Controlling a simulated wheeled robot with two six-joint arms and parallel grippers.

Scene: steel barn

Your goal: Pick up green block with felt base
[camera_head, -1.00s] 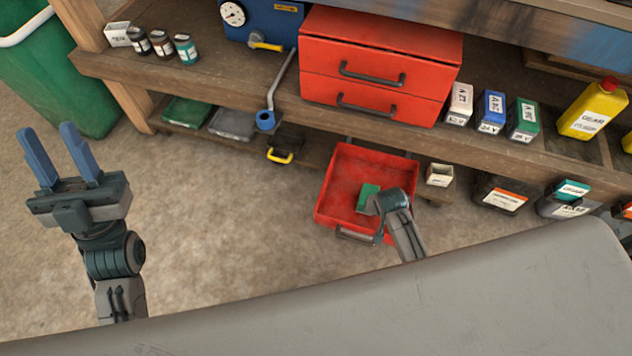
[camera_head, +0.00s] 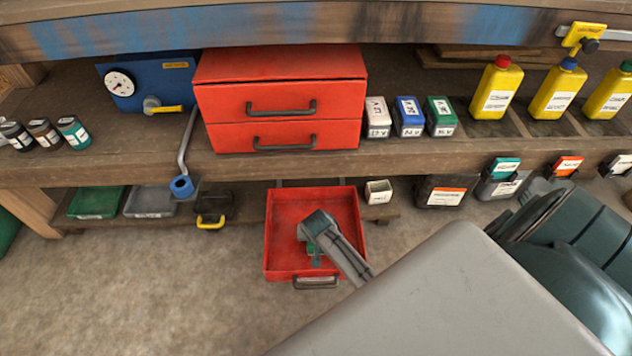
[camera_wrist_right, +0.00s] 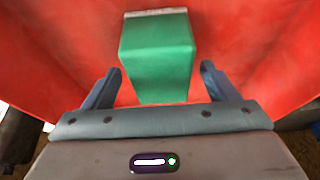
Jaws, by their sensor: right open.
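The green block (camera_wrist_right: 158,55) lies in the open red drawer (camera_head: 283,212), with a thin pale strip along its far end in the right wrist view. In that view my right gripper (camera_wrist_right: 161,70) is open. Its two blue-grey fingers stand on either side of the block's near part, with a gap on each side. The block's far end reaches beyond the fingertips. My left gripper is not in view.
A red two-drawer cabinet (camera_head: 280,100) stands on the bench shelf behind the drawer. White, blue and green small boxes stand to its right. A small open carton (camera_head: 378,191) and a dark bin (camera_head: 441,192) sit low at the right. The floor left of the drawer is clear.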

